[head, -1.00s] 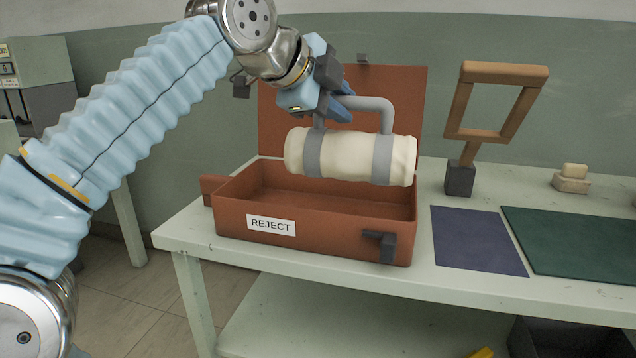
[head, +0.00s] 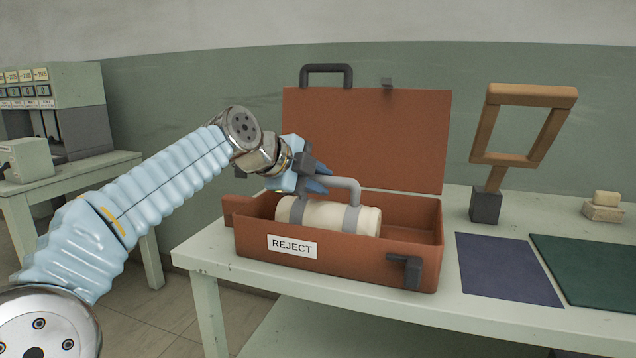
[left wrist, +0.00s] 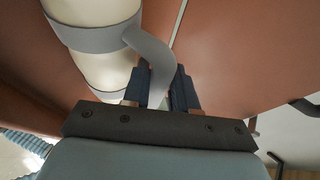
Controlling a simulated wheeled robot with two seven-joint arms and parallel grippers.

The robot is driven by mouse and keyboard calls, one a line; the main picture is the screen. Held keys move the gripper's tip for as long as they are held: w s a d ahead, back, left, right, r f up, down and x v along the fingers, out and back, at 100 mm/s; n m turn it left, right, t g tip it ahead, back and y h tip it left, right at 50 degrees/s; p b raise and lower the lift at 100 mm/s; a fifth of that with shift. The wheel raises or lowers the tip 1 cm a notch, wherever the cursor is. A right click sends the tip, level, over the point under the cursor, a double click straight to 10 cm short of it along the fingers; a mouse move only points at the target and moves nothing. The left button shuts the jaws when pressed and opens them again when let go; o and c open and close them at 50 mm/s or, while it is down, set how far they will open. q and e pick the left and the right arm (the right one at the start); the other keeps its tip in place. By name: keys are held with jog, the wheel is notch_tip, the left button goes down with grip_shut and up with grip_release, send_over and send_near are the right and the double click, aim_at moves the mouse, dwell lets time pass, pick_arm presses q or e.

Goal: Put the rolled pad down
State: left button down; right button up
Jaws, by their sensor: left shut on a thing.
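The rolled pad (head: 328,217) is a cream roll with two grey straps and a grey carrying handle. It is inside the open brown case labelled REJECT (head: 360,262), its lower part hidden by the front wall. My left gripper (head: 322,184) is shut on the pad's handle, just above the roll. In the left wrist view the fingers (left wrist: 165,90) close on the grey handle, with the roll (left wrist: 100,45) at upper left. Whether the pad touches the case floor is hidden. My right gripper is not in view.
The case lid (head: 365,135) stands open at the back. To the right are a wooden frame on a dark block (head: 485,207), a dark blue mat (head: 507,270), a green mat (head: 590,268) and a small stack of blocks (head: 604,206). The case's right part is empty.

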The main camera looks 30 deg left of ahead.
pick_arm(q)
jog(key=c, duration=0.9)
grip_release()
jog(key=v, duration=1.2)
